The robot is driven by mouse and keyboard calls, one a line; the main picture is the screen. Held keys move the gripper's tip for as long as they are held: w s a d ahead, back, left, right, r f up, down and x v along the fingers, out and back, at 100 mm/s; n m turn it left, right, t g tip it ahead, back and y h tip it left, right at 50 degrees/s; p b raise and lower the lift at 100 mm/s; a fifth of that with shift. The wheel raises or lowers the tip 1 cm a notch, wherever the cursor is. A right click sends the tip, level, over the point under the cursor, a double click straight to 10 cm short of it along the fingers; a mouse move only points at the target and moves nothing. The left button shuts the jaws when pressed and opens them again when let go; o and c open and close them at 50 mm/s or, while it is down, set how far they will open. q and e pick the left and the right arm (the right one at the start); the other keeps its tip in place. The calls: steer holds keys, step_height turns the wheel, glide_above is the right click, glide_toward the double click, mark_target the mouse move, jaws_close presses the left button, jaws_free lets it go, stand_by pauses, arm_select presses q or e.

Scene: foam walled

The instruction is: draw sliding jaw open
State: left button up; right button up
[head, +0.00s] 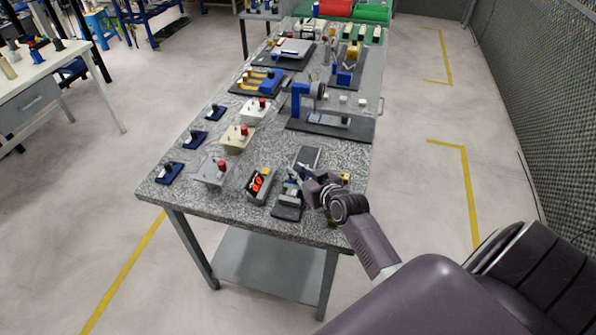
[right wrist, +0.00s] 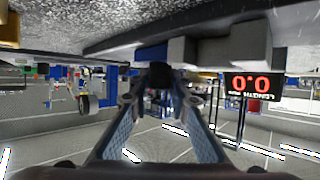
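A small grey measuring fixture (head: 288,203) with a dark base stands at the near right part of the speckled bench. Its sliding jaw is small and partly hidden by my right gripper (head: 312,193), which is right at the fixture. In the right wrist view, the two fingers of my right gripper (right wrist: 161,101) are apart, with a dark block (right wrist: 158,80) between their tips. I cannot tell whether they press on it. A display box (head: 260,184) left of the fixture has red digits; in the right wrist view the display (right wrist: 250,86) reads 0.0, upside down. My left gripper is not in view.
The bench (head: 185,199) carries switch boxes at left, including a grey one (head: 213,171) with a red knob. A larger blue-and-grey fixture (head: 330,123) stands behind. Open floor lies right of the bench.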

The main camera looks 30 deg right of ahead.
jaws_close()
steer(key=w+d+b, duration=0.1)
steer(key=w+d, duration=0.1)
steer(key=shift+w+d+b, duration=0.15)
steer(key=shift+d+b, duration=0.2)
steer(key=shift+w+d, duration=0.1)
steer(key=o, duration=0.9)
jaws_free()
steer(key=v, duration=1.2)
steer(key=shift+f, duration=0.1)
